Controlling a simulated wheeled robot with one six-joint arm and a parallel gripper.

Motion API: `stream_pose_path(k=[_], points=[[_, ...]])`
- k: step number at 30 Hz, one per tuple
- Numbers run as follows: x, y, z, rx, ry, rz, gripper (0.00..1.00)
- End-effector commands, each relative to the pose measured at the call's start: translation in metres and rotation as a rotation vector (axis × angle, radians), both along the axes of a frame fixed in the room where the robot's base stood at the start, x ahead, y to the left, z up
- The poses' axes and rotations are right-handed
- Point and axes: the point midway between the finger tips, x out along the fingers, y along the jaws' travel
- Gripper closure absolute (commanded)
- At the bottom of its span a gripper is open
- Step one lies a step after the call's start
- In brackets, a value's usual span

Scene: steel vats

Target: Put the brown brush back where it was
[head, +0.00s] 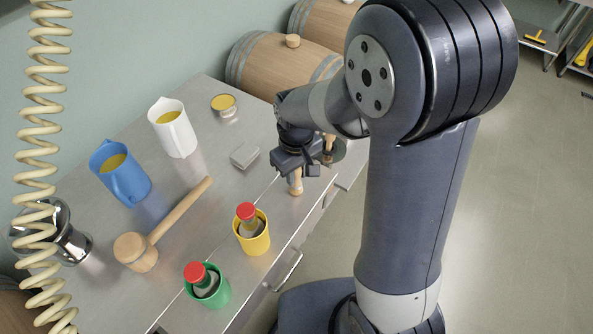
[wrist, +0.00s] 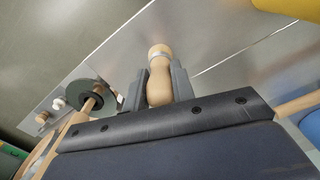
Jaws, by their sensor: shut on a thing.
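My gripper (head: 295,172) is over the front edge of the steel bench, shut on a pale turned wooden handle (head: 296,186). In the wrist view the handle (wrist: 159,78) is between the two fingers (wrist: 157,88), its rounded end pointing away from me. No bristles show, so I cannot tell from its head whether this is the brown brush. Behind my gripper a dark round disc (head: 338,151) with a wooden part lies near the bench's right end; it also shows in the wrist view (wrist: 88,91).
On the bench (head: 205,225) are a wooden mallet (head: 137,251), a blue jug (head: 120,172), a white jug (head: 173,128), a grey block (head: 244,155), and yellow (head: 253,238) and green (head: 212,292) cups holding red-topped items. Barrels (head: 275,65) stand behind. A coiled hose (head: 45,150) hangs left.

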Motion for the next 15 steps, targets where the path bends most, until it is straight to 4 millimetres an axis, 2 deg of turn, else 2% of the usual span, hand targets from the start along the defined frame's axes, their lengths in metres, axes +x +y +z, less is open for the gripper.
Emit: stream_pose_path(k=[2,3,10,15], points=[[0.0001,0.0001,-0.0036,0.0,0.0,0.0,0.99],[0.0001,0.0001,-0.0031,0.0,0.0,0.0,0.74],[0.0001,0.0001,-0.0024,0.0,0.0,0.0,0.55],[0.0001,0.0001,-0.0023,0.0,0.0,0.0,0.54]])
